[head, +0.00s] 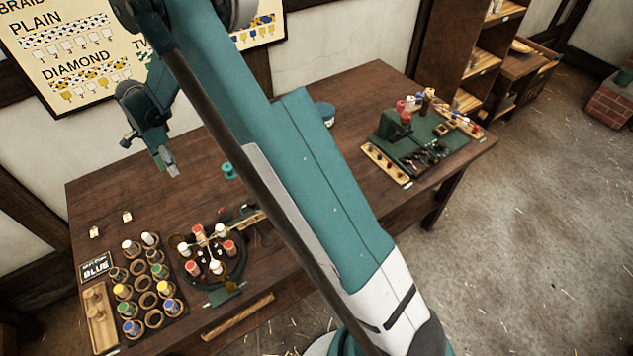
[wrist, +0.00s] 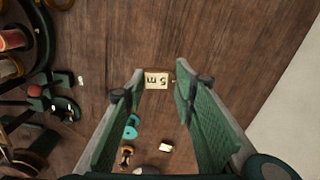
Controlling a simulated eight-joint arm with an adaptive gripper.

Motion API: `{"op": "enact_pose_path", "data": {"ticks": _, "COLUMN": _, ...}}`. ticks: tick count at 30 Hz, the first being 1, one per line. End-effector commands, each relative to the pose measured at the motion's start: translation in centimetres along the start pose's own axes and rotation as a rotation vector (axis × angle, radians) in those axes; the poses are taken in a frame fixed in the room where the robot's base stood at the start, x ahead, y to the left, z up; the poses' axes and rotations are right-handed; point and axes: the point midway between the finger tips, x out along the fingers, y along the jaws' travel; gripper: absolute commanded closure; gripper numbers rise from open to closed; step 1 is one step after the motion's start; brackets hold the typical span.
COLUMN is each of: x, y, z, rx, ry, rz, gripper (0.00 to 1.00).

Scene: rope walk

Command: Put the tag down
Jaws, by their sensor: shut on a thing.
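My gripper (head: 170,166) hangs above the back left of the dark wooden table (head: 130,185), apart from its top. In the wrist view its two green finger pads (wrist: 160,85) are closed on a small pale tag (wrist: 157,79) at their tips. The tag reads "5 m", upside down in that view. In the head view the held tag is too small to make out clearly. Two other pale tags, one at the left (head: 94,232) and one nearer the middle (head: 127,217), lie on the table below my gripper.
A rack of spools (head: 146,287) with a "BLUE" sign (head: 95,268) stands at the front left, next to a round braiding stand (head: 243,262). A teal spool (head: 229,171) stands mid-table. A green mat (head: 425,143) with tools lies at the right. Bare wood lies around the loose tags.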

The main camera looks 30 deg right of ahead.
Motion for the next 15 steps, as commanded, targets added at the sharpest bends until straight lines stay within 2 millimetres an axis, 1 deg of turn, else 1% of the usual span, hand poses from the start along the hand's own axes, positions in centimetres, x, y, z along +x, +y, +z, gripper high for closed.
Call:
{"op": "enact_pose_path", "data": {"ticks": 1, "x": 0.0, "y": 0.4, "z": -1.8, "rx": 0.01, "ry": 0.0, "rz": 0.0, "gripper": 0.78}}
{"op": "enact_pose_path", "data": {"ticks": 3, "x": 0.0, "y": 0.9, "z": -4.0, "rx": 0.015, "ry": 0.0, "rz": 0.0, "gripper": 0.78}}
{"op": "enact_pose_path", "data": {"ticks": 8, "x": -0.1, "y": 2.3, "z": -8.8, "rx": 0.03, "ry": 0.0, "rz": 0.0, "gripper": 0.78}}
{"op": "enact_pose_path", "data": {"ticks": 9, "x": -0.1, "y": 2.7, "z": -10.0, "rx": 0.035, "ry": 0.0, "rz": 0.0, "gripper": 0.78}}
{"op": "enact_pose_path", "data": {"ticks": 15, "x": -0.2, "y": 5.0, "z": -15.7, "rx": 0.053, "ry": 0.0, "rz": 0.0, "gripper": 0.78}}
